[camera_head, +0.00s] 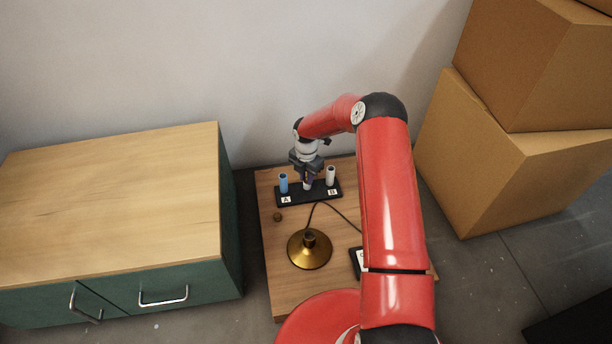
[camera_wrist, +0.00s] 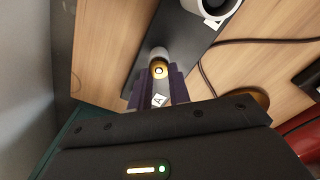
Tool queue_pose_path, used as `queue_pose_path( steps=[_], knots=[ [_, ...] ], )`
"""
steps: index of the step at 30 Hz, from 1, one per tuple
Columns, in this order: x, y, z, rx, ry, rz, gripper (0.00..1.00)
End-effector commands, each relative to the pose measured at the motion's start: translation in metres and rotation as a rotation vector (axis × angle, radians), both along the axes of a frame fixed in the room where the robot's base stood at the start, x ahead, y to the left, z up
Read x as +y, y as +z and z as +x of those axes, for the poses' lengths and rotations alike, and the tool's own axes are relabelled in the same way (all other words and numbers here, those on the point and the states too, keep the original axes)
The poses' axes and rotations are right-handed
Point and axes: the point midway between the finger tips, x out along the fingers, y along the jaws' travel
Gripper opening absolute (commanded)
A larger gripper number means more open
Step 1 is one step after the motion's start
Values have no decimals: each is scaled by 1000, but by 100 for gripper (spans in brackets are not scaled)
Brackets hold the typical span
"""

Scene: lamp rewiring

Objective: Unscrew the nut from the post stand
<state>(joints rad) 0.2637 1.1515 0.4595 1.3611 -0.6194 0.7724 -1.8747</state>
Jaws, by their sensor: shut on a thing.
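The post stand is a black base (camera_head: 292,199) with a blue post (camera_head: 283,183) by label A, a pale post (camera_head: 331,176) by label B, and a short white post between them. My gripper (camera_head: 308,182) points down over the middle post. In the wrist view, a small brass nut (camera_wrist: 158,69) sits at the end of the white post (camera_wrist: 157,53), between the dark purple fingers of my gripper (camera_wrist: 157,82). The fingers are shut on the nut. In the head view the gripper hides the nut.
A brass lamp base (camera_head: 310,252) with a dark cable stands in front of the stand on the wooden table (camera_head: 278,284). A green cabinet (camera_head: 110,200) is at left; cardboard boxes (camera_head: 500,160) are at right.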

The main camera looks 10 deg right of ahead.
Motion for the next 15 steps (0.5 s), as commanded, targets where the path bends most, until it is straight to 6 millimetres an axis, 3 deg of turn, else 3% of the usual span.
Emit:
queue_pose_path(
  steps=[3,4,9,15],
  knots=[
    [-1,0,-1,3,-3,-1,0],
    [-1,0,-1,3,-3,-1,20],
    [-1,0,-1,2,-4,-1,42],
    [0,0,0,1,-5,-1,44]
  ],
)
